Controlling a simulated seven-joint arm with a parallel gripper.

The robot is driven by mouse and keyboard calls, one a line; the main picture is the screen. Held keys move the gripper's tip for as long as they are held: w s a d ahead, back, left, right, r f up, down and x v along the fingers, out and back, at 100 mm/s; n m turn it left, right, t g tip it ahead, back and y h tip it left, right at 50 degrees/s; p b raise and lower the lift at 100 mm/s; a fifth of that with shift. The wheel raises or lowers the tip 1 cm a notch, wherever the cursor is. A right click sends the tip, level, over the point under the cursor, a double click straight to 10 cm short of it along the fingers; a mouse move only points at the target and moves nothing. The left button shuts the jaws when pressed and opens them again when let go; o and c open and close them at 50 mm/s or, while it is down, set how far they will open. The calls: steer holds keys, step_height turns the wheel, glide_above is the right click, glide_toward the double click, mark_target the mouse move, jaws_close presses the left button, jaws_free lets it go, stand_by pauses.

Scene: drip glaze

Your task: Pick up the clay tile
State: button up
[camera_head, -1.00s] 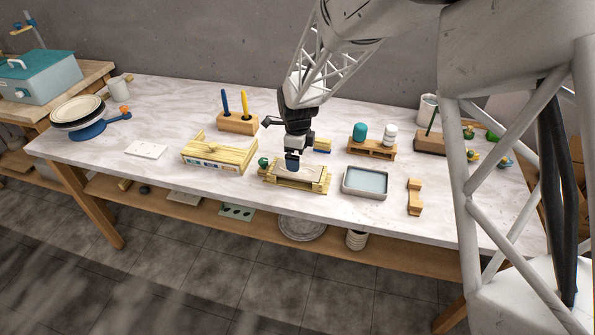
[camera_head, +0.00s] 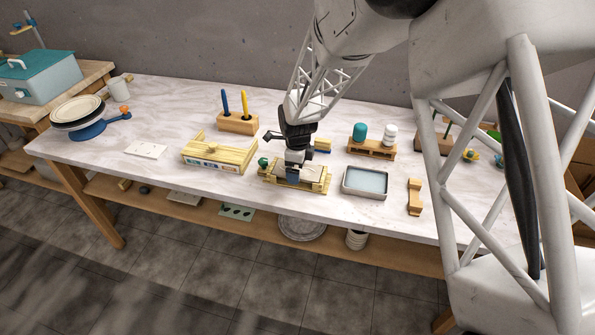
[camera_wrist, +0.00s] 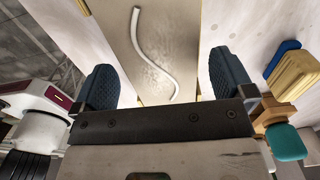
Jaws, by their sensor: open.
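The clay tile is a flat beige slab (camera_head: 312,173) on a low pale wooden rack (camera_head: 297,187) near the front middle of the table. In the wrist view the tile (camera_wrist: 172,25) carries a curved white line of glaze. My gripper (camera_head: 293,174) is low over the tile and hides part of it in the head view. In the wrist view my gripper (camera_wrist: 161,68) is open, with one blue ribbed finger on each side of the tile. I cannot tell whether the fingers touch its edges.
A larger wooden rack (camera_head: 219,157) stands close on the left. A grey tray of pale blue liquid (camera_head: 366,182) is on the right, with a wooden block (camera_head: 415,197) beyond it. A tool holder (camera_head: 238,124) and a jar stand (camera_head: 371,149) are behind. A white tile (camera_head: 146,149) lies left.

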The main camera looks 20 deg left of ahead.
steer(key=c, duration=1)
steer(key=shift+r, duration=0.2)
steer(key=shift+r, duration=0.5)
steer(key=shift+s+d+r, duration=0.1)
steer(key=shift+s+r, duration=0.05)
steer(key=shift+r, duration=0.45)
steer(key=shift+s+d+r, duration=0.1)
steer(key=shift+s+r, duration=0.05)
steer(key=shift+r, duration=0.4)
steer(key=s+d, duration=0.3)
steer(key=s, duration=0.3)
steer(key=s+d+r, duration=0.1)
steer(key=s+d, duration=0.3)
steer(key=s, duration=0.3)
steer(key=shift+s+d+r, duration=0.15)
steer(key=shift+d+r, duration=0.05)
steer(key=shift+d, duration=0.05)
